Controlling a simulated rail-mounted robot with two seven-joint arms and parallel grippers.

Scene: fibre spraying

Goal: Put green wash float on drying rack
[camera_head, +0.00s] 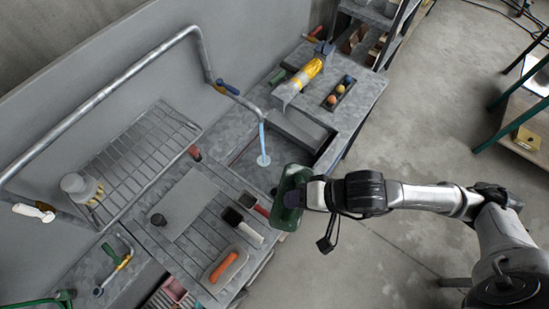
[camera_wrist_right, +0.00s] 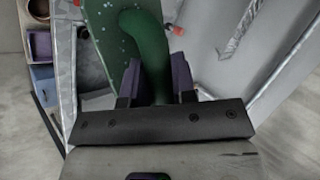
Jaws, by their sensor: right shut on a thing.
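The green wash float (camera_head: 286,212) is held by my right gripper (camera_head: 302,195) at the front edge of the sink bench, right of the running water. In the right wrist view the fingers (camera_wrist_right: 158,82) are shut on the curved green handle of the float (camera_wrist_right: 105,35), and its face has light specks like droplets. The drying rack, seemingly the wire rack (camera_head: 137,158), is at the left against the wall, well apart from the float. A pale cup-like item with a yellowish part (camera_head: 80,186) is at its left end. My left gripper is not in view.
A tap pipe pours blue water (camera_head: 263,142) near the sink (camera_head: 300,130). A slatted drainboard (camera_head: 195,235) holds an orange-handled float (camera_head: 224,267) and a dark-and-white tool (camera_head: 241,223). A yellow tool (camera_head: 303,76) and a tray of coloured balls (camera_head: 339,93) lie farther back.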

